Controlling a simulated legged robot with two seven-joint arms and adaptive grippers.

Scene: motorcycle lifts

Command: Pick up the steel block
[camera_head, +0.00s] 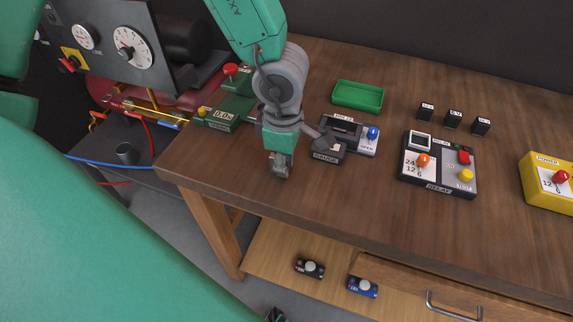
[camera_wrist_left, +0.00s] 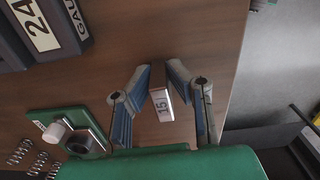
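The steel block (camera_wrist_left: 162,105) is a small piece with a white label reading 15. In the left wrist view it stands on the wooden bench top between the two blue-grey fingers of my left gripper (camera_wrist_left: 164,108). The fingers are spread, with a gap on each side of the block. In the head view my left gripper (camera_head: 280,165) points down near the bench's front left edge, and it mostly hides the block there.
On the bench (camera_head: 330,210), a green device (camera_head: 222,120) is left of the gripper. A gauge box (camera_head: 326,152) sits close on its right. Farther right are a green tray (camera_head: 358,96), a relay box (camera_head: 438,165), small black blocks (camera_head: 453,118) and a yellow power box (camera_head: 550,182).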

